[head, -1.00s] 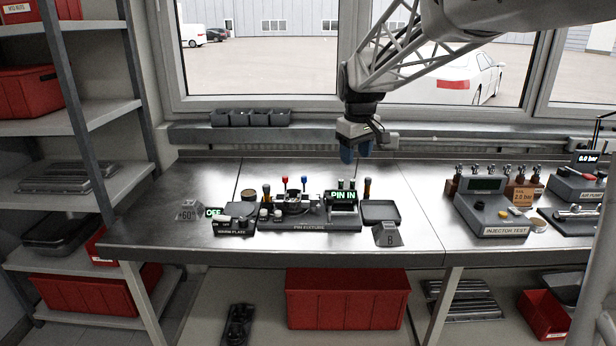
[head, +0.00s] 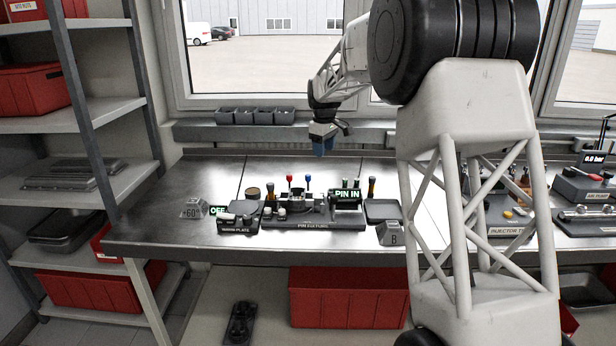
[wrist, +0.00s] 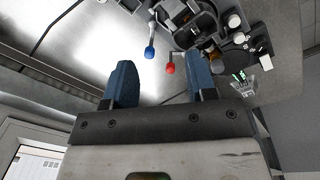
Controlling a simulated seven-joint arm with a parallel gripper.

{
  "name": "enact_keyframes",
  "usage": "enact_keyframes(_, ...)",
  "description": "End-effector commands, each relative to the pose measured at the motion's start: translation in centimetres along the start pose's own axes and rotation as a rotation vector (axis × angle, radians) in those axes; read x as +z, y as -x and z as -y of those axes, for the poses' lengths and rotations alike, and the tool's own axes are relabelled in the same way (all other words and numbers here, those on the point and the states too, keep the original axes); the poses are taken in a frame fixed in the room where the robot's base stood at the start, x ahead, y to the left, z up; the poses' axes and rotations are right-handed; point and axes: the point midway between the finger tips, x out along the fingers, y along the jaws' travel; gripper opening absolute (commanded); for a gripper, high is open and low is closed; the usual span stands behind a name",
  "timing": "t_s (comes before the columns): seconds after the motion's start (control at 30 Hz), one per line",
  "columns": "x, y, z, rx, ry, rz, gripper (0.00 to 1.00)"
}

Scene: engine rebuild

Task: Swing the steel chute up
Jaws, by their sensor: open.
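The pin fixture (head: 313,226) stands on the bench, with a red-knobbed lever (head: 290,178) and a blue-knobbed lever (head: 308,178) upright at its back. Its display (head: 347,195) reads PIN IN. The small steel parts in its middle are too small for me to tell which is the chute. My gripper (head: 323,147) points down above and behind the fixture, touching nothing. In the wrist view my gripper (wrist: 163,82) shows two blue fingers spread apart and empty. The blue knob (wrist: 149,53) and red knob (wrist: 170,69) appear beyond the fingertips.
A warm plate (head: 238,226) with an OFF display is left of the fixture. A grey block marked B (head: 391,233) and a dark tray (head: 382,210) are on its right. Several grey bins (head: 255,116) sit on the sill ledge. Bare bench lies behind the fixture.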

Motion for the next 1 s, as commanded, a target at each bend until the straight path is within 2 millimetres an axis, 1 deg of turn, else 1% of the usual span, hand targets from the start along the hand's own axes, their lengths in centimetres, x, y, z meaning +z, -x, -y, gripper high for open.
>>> enact_keyframes(0.03, -1.1, -0.9, -0.6, -0.003, 0.018, 0.003, 0.52)
enact_keyframes(0.3, -6.1, -4.8, -2.9, -0.013, 0.112, 0.012, 0.52)
enact_keyframes(0.5, -8.7, -7.2, -4.0, -0.019, 0.168, 0.018, 0.52)
enact_keyframes(0.7, -9.9, -8.3, -4.5, -0.022, 0.192, 0.02, 0.52)
enact_keyframes(1.0, -10.0, -8.4, -4.5, -0.022, 0.195, 0.02, 0.52)
